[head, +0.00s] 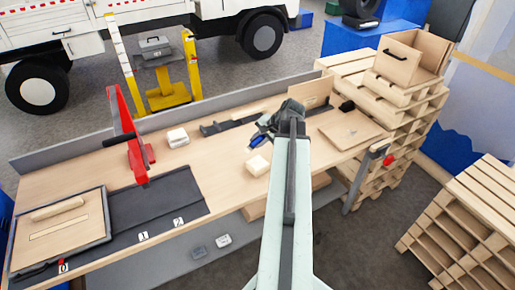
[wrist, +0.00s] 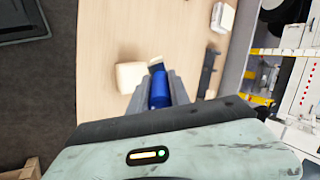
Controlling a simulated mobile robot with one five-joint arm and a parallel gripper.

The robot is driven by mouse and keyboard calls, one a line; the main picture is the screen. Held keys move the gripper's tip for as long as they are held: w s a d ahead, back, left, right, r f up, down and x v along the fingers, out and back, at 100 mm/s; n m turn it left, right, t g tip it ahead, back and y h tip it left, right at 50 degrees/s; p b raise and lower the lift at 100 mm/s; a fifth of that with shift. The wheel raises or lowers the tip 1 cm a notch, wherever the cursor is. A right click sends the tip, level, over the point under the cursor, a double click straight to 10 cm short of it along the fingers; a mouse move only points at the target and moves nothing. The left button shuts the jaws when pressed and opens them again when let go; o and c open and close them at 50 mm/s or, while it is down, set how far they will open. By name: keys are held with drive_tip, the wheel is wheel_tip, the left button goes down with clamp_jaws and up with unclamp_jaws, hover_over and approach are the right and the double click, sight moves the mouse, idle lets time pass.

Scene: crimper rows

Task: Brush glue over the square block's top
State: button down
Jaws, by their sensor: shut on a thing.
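My gripper (head: 264,130) is above the right half of the workbench, shut on a blue brush handle (head: 257,140). A pale cream square block (head: 257,165) lies on the bench just below the brush in the head view. In the wrist view the block (wrist: 130,76) is left of the brush, and they look apart. No glue can be made out on its top.
A dark bar (head: 225,126) lies behind the brush. A wooden board (head: 350,130) lies to the right. Bench space (head: 215,165) left of the square block is bare.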

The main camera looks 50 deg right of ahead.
idle(0.3)
drive_tip(key=shift+w+f+b, duration=0.15)
drive_tip(key=shift+f+b, duration=0.35)
drive_tip(key=shift+b, duration=0.05)
drive_tip(key=shift+w+f+b, duration=0.15)
drive_tip(key=shift+f+b, duration=0.35)
drive_tip(key=shift+r, duration=0.1)
